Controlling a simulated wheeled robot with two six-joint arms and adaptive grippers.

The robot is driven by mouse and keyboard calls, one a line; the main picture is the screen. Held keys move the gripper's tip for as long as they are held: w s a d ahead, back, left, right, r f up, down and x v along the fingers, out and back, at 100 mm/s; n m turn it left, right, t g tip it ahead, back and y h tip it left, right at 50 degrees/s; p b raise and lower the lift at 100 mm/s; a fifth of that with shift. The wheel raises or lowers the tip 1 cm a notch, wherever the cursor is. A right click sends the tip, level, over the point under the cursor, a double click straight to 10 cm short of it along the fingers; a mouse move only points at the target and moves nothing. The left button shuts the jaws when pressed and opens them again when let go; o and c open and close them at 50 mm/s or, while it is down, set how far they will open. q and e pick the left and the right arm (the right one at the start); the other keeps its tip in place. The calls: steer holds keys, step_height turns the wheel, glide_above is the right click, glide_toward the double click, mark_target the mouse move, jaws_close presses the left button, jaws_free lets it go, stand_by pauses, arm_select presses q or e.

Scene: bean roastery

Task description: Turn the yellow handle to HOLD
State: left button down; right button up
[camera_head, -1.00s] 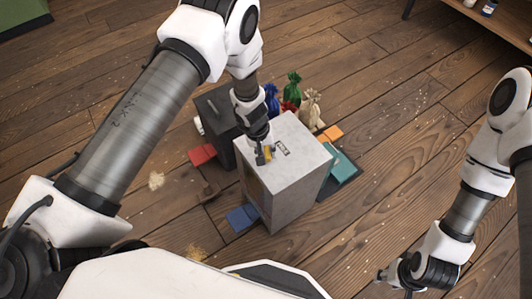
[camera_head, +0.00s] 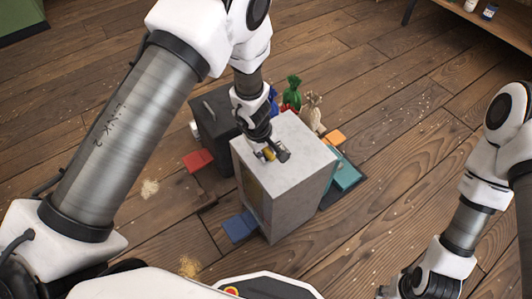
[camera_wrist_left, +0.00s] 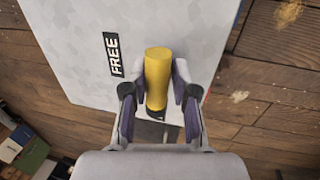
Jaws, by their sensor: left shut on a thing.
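A grey box-shaped cabinet (camera_head: 300,165) stands on the floor. The yellow handle (camera_wrist_left: 157,72) is on its top, and a little of it shows in the head view (camera_head: 268,154). My left gripper (camera_head: 272,153) is shut on the handle from above, and its two fingers flank it in the left wrist view (camera_wrist_left: 158,95). A black FREE label (camera_wrist_left: 113,55) lies to the left of the handle in that view. I see no HOLD label. My right gripper (camera_head: 392,290) is low at the right, away from the cabinet, its fingers unclear.
A dark box (camera_head: 214,112) stands behind the cabinet at its left. Red (camera_head: 198,161), blue (camera_head: 240,226), teal (camera_head: 345,173) and orange (camera_head: 335,137) pieces lie around. The floor at the right is clear.

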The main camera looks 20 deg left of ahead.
stand_by(0.3)
arm_select(q)
steer(key=c, duration=0.9)
jaws_free()
steer(key=shift+d, duration=0.1)
steer(key=r, duration=0.4)
steer(key=s+a+r, duration=0.1)
steer(key=r, duration=0.6)
steer(key=shift+s+a+r, duration=0.25)
steer(key=shift+s+r, duration=0.1)
steer(key=shift+s, duration=0.05)
